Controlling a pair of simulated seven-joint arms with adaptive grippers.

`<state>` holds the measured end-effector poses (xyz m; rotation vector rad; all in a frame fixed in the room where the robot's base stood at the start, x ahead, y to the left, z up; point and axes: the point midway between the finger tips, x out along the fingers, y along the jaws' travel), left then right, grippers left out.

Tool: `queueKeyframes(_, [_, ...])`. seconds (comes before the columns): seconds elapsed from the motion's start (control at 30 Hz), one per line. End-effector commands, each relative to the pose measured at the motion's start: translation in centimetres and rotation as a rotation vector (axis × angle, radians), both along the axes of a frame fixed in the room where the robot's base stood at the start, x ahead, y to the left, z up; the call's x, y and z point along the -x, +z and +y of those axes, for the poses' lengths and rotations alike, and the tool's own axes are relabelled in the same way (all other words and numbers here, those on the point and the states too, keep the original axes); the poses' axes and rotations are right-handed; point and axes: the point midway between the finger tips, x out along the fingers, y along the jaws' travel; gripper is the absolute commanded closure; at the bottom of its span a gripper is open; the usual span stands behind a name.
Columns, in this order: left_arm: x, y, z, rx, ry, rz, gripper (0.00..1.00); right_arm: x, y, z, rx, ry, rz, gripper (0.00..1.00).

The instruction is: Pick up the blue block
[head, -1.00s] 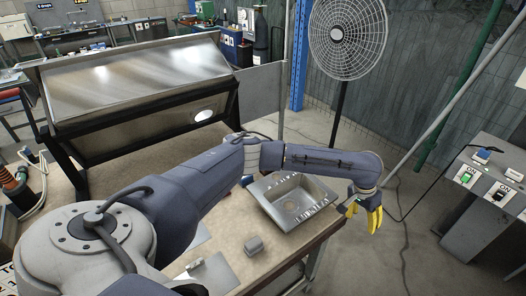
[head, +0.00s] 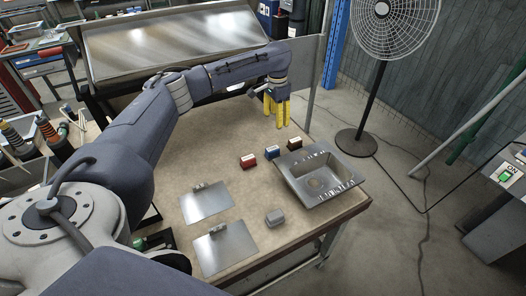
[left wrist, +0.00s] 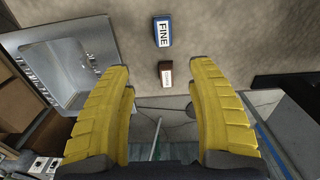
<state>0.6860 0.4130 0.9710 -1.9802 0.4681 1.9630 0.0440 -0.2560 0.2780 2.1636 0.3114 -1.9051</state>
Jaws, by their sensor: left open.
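The blue block (head: 272,153) stands on the table between a red block (head: 247,161) and a brown block (head: 294,145), left of the metal sink. In the left wrist view the blue block (left wrist: 162,31) shows a white label reading "FINE", beyond the fingertips. The brown block (left wrist: 165,74) shows there nearer, between the tips. My left gripper (head: 282,120) has yellow fingers pointing down. It is open and empty, behind the blocks in the head view and apart from them. My right gripper is not in view.
The metal sink (head: 348,184) sits at the table's right edge. Two metal plates (head: 206,205) (head: 226,248) and a grey block (head: 275,217) lie in front. A large slanted metal panel (head: 173,43) stands behind. The table's middle left is clear.

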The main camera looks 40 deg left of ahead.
Motion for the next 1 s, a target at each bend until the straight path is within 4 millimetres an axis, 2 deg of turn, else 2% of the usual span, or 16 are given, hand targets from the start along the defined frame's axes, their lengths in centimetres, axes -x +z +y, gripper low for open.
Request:
queueKeyframes(0.17, [0.2, -2.2, 0.5, -0.013, -0.016, 0.01, 0.42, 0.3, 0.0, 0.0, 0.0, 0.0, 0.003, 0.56])
queueKeyframes(0.6, [0.2, -9.9, 0.4, -0.012, -0.014, 0.008, 0.42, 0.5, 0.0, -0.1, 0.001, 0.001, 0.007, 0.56])
queueKeyframes(0.8, [0.2, -11.9, 0.4, -0.012, -0.014, 0.008, 0.42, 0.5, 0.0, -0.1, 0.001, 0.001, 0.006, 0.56])
queueKeyframes(1.0, [0.2, -12.6, 0.5, -0.011, -0.014, 0.007, 0.42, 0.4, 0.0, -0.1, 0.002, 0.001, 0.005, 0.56])
